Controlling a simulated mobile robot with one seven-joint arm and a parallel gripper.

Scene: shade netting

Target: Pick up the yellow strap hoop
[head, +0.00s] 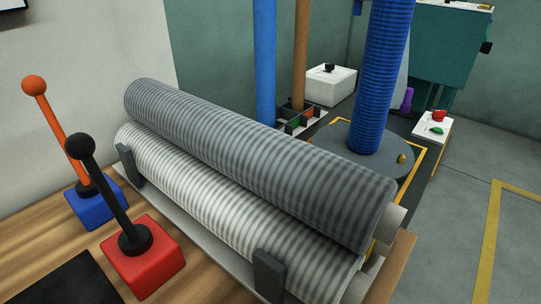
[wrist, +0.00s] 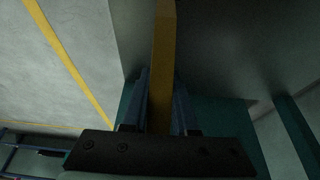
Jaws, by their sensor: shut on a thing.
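The yellow strap hoop (wrist: 164,50) shows in the wrist view as a flat yellow band running from the top edge down between the fingers. My gripper (wrist: 161,85) is shut on this band, with one bluish finger at each side. The rest of the hoop is out of the wrist view. In the head view my gripper does not show. A thin yellow edge (head: 369,252) shows there by the right end of the rolls; I cannot tell whether it is the hoop.
Two ribbed rolls, dark grey (head: 260,160) and light grey (head: 215,195), lie on a wooden bench. Red (head: 145,258) and blue (head: 97,203) lever boxes stand at left. A blue roll (head: 380,80) stands upright behind. Grey floor with yellow lines (head: 490,240) is clear at right.

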